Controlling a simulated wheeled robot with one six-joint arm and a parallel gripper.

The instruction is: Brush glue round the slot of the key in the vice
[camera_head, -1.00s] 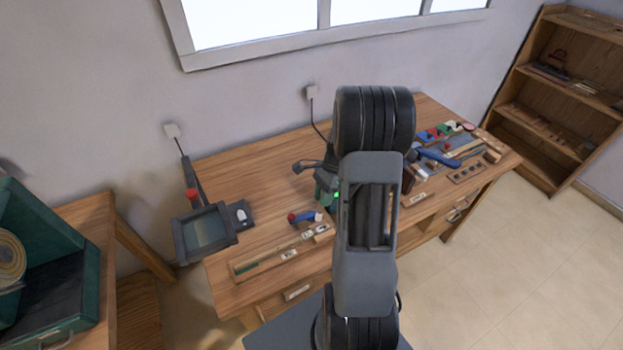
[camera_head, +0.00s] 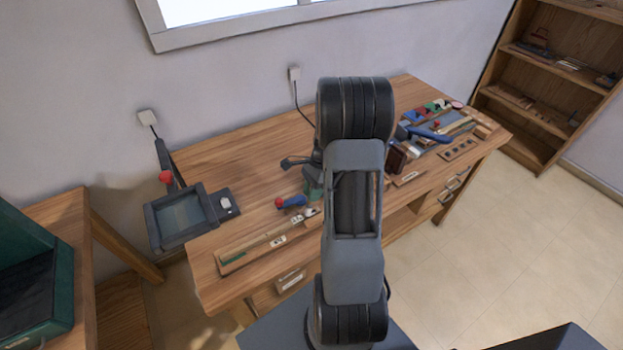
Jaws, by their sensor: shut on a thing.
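My arm's dark upper joint and grey link stand across the middle of the head view, in front of the workbench (camera_head: 235,165). My gripper is not visible; the arm appears to hide it. A green and dark device (camera_head: 313,180), which looks like the vice, shows partly at the left edge of my arm, with a dark handle (camera_head: 296,162) pointing left. I cannot make out a key in it, a slot, a brush or glue. A small blue and red item (camera_head: 290,202) lies on the bench just in front of it.
A dark tray-like device (camera_head: 180,218) with a red knob (camera_head: 165,177) stands at the bench's left end. A long wooden strip (camera_head: 245,252) lies along the front edge. A blue tool (camera_head: 428,134) and several small parts crowd the right end. A bookshelf (camera_head: 545,90) stands far right.

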